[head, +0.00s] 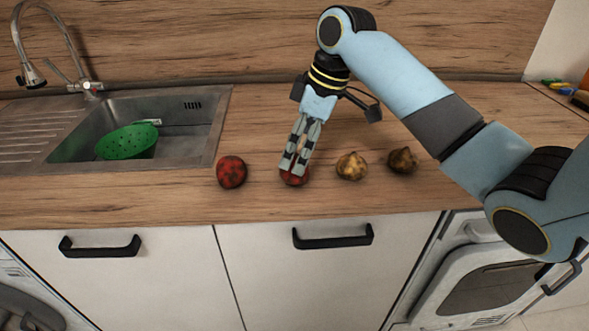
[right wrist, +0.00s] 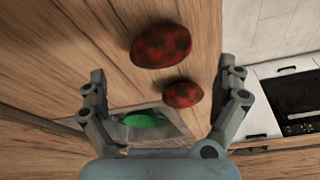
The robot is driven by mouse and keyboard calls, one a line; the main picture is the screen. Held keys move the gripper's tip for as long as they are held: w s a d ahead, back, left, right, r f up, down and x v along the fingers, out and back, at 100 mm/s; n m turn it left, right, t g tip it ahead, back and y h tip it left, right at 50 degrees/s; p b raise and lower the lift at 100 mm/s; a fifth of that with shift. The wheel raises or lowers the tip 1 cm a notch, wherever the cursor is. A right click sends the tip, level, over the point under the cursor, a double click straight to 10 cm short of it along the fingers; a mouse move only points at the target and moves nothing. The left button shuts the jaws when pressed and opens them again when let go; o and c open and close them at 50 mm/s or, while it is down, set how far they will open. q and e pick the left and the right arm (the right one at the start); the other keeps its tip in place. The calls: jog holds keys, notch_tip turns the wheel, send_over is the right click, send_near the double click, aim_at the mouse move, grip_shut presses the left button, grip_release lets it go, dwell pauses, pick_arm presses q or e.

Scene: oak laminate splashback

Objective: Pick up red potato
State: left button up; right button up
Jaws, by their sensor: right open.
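One dark red, mottled potato (head: 231,172) lies on the wooden counter to the right of the sink. A second red potato (head: 294,179) lies to its right, partly hidden by my right gripper (head: 295,160). My right gripper points down over this second potato with its fingers open. In the right wrist view the second potato (right wrist: 161,46) shows large, in line with the gap between the open fingers (right wrist: 162,72). The first potato (right wrist: 183,94) shows smaller, toward the sink. Nothing is visibly held. My left gripper is not in view.
A yellowish potato (head: 352,166) and a brown one (head: 402,160) lie right of the gripper. A green colander (head: 127,142) sits in the steel sink (head: 190,130). The counter's front edge is close to the potatoes. The wooden splashback (head: 200,40) stands behind.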

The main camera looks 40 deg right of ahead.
jog(key=x, duration=0.6)
jog(key=shift+s, duration=0.15)
jog(key=shift+d, duration=0.1)
jog(key=shift+c, duration=0.4)
jog(key=c, duration=1.2)
